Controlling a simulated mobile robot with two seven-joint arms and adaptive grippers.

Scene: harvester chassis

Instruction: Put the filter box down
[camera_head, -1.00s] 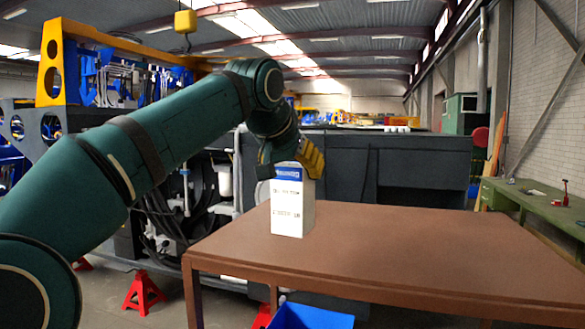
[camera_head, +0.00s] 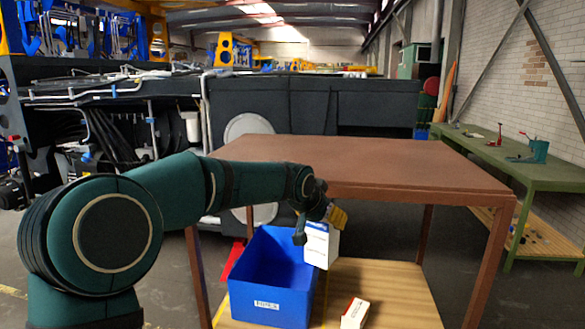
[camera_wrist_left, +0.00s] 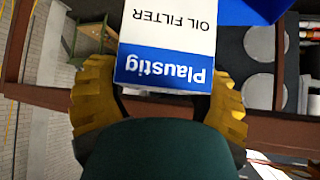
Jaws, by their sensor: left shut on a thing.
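The filter box (camera_head: 318,246) is white with a blue top band. In the left wrist view its label (camera_wrist_left: 168,50) reads "Plaustig" and "OIL FILTER". My left gripper (camera_head: 328,213) is shut on its upper end, with yellow fingers on both sides of it in the left wrist view (camera_wrist_left: 160,92). In the head view the box looks nearly upright, below the tabletop's level and at the right rim of the blue bin. I cannot tell whether it touches the bin or the shelf. My right gripper is not in view.
The brown table (camera_head: 370,165) has a clear top. Its wooden lower shelf (camera_head: 390,290) carries the blue bin (camera_head: 270,306) and a small white and red box (camera_head: 355,313). The shelf's right part is bare. A green workbench (camera_head: 480,150) stands at the right.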

